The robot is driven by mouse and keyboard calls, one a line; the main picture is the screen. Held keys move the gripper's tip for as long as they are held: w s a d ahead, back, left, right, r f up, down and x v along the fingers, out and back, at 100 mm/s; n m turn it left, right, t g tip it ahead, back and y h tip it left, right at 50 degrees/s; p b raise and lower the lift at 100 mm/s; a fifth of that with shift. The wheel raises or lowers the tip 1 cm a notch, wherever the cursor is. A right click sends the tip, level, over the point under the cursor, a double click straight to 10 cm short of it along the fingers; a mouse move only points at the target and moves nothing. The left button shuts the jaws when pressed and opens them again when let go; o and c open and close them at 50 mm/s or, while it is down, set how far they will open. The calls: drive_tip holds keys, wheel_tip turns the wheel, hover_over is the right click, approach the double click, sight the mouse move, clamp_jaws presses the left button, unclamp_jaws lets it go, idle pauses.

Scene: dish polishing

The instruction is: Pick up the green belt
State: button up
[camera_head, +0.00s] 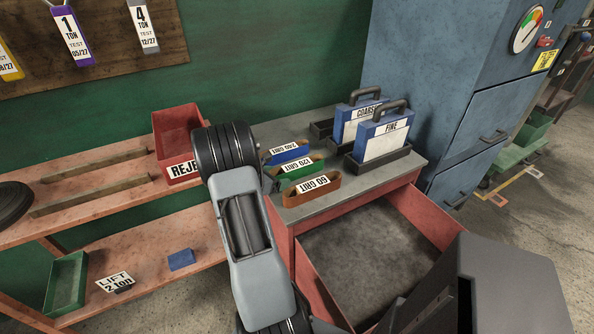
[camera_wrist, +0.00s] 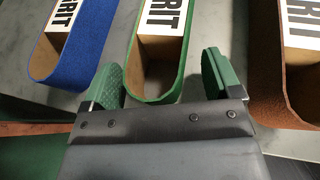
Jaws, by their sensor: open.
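The green belt (camera_head: 301,170) is a loop standing on edge on the grey bench top, with a white grit label across it. It lies between the blue belt (camera_head: 287,153) and the brown belt (camera_head: 312,190). In the wrist view, my gripper (camera_wrist: 163,74) is open, with its green pads on either side of the near end of the green belt (camera_wrist: 158,97). The left pad is in the gap towards the blue belt (camera_wrist: 65,70), the right pad in the gap towards the brown belt (camera_wrist: 283,90). Nothing is gripped. My arm mostly hides the gripper in the head view.
A red reject bin (camera_head: 178,128) stands on the shelf at left. Blue COARSE (camera_head: 352,122) and FINE (camera_head: 384,138) cases with handles stand behind the belts at right. An open red drawer (camera_head: 425,215) is below the bench. The neighbouring belts leave narrow gaps.

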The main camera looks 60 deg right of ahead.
sight(286, 168)
drive_tip(key=c, duration=1.1)
drive_tip(key=shift+r, duration=0.15)
drive_tip(key=shift+r, duration=0.2)
drive_tip(key=r, duration=0.3)
drive_tip(key=shift+s+r, duration=0.1)
drive_tip(key=shift+s, duration=0.2)
drive_tip(key=s+a+r, duration=0.1)
drive_tip(key=s+r, duration=0.8)
drive_tip(key=s, duration=0.4)
drive_tip(key=shift+s+a, duration=0.15)
drive_tip(key=shift+a, duration=0.25)
drive_tip(key=shift+a, duration=0.1)
